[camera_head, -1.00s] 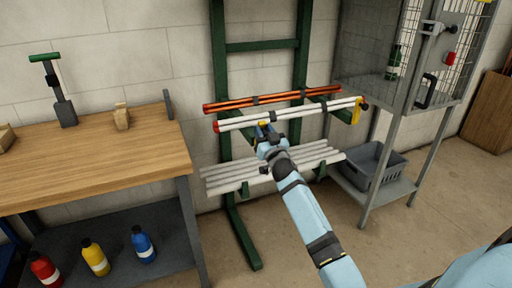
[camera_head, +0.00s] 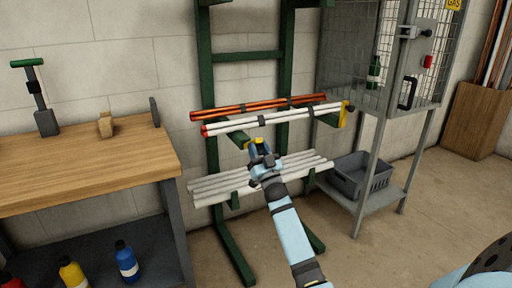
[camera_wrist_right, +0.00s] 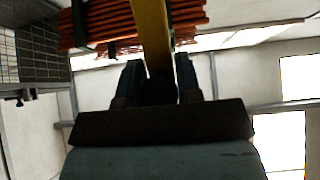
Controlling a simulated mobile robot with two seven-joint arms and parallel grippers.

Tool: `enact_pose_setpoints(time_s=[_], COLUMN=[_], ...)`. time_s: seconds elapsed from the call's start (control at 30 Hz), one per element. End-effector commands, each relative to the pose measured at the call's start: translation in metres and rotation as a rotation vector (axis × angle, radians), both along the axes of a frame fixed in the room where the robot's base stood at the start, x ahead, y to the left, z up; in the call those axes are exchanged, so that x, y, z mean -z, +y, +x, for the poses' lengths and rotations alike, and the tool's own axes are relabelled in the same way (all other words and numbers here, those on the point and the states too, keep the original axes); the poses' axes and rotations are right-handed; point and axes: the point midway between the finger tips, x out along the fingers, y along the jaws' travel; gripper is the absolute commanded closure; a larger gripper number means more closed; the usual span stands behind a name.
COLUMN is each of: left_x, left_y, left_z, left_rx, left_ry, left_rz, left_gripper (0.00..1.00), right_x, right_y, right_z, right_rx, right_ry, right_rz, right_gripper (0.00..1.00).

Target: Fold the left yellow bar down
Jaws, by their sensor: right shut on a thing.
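The left yellow bar (camera_head: 257,141) shows as a short yellow piece at my right gripper (camera_head: 259,147), just below and in front of the white pipes on the green rack (camera_head: 206,75). In the right wrist view, the yellow bar (camera_wrist_right: 152,38) runs between the fingers of my right gripper (camera_wrist_right: 160,80), which is shut on it. The gripper and wrist hide part of the bar in the head view. A second yellow bar (camera_head: 345,115) stands upright at the right end of the white pipes (camera_head: 228,126). My left gripper is not in view.
Orange pipes (camera_head: 245,109) lie behind the white ones. Grey-white pipes (camera_head: 215,190) lie on the lower arms. A workbench (camera_head: 90,165) stands at the left. A mesh cage (camera_head: 350,50) and a grey crate (camera_head: 355,182) are at the right.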

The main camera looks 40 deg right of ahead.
Motion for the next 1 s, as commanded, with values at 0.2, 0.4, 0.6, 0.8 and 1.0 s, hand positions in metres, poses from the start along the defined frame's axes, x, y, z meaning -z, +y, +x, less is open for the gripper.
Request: enact_pose_setpoints(time_s=[0.2, 0.4, 0.6, 0.8, 1.0], left_x=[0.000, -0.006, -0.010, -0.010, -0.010], left_y=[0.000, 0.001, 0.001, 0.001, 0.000], left_z=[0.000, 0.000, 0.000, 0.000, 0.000], left_rx=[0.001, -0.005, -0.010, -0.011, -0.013], left_ry=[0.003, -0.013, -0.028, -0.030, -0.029], left_rz=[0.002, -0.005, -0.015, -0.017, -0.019], left_gripper=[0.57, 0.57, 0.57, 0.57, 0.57], right_x=[0.019, 0.031, 0.039, 0.041, 0.042], right_y=[0.002, 0.002, 0.001, 0.001, 0.001], right_z=[-0.004, -0.005, -0.004, -0.004, -0.004], right_rx=[-0.002, -0.002, -0.001, -0.001, -0.002], right_ry=[0.009, 0.011, 0.012, 0.013, 0.014], right_rz=[0.000, 0.000, 0.001, 0.001, 0.002], right_gripper=[1.00, 1.00, 1.00, 1.00, 1.00])
